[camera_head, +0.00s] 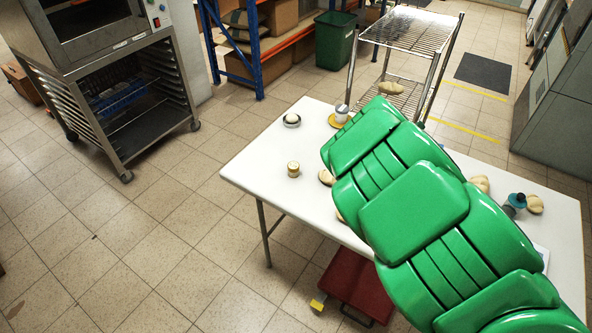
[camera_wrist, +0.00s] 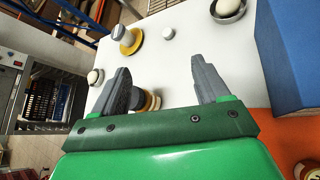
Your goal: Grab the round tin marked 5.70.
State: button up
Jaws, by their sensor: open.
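No 5.70 marking is readable in either view, so I cannot tell which item is that tin. A small round tin-like item with a pale top and gold-brown side (camera_head: 293,169) stands near the table's left edge in the head view. In the wrist view, a round gold-and-dark item (camera_wrist: 148,101) shows low between the fingers, partly hidden by the left finger. Another round item (camera_wrist: 308,171) is cut off at the lower right corner. My gripper (camera_wrist: 161,65) is open, with nothing visibly held between its fingers. In the head view my green arm hides it.
The white table (camera_head: 258,160) also bears a white cup on a yellow saucer (camera_wrist: 130,42), a dish with a pale round thing (camera_head: 292,120) and several pale lumps. A blue block (camera_wrist: 287,55) stands right of my gripper. A wire cart (camera_head: 408,35) stands behind the table.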

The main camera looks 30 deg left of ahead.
jog(key=s+a+f+n+g+y, duration=0.2)
jog(key=s+a+f+n+y, duration=0.35)
jog(key=a, duration=0.65)
jog(key=n+g+y, duration=0.2)
jog(key=n+g, duration=0.2)
jog(key=n, duration=0.3)
send_near(292, 166)
jog(key=x, duration=0.4)
jog(key=shift+w+d+f, duration=0.15)
jog(key=shift+w+f, duration=0.1)
jog(key=shift+f, duration=0.1)
jog(key=shift+x, duration=3.85)
jog(key=shift+d+f, duration=0.1)
jog(key=c, duration=1.1)
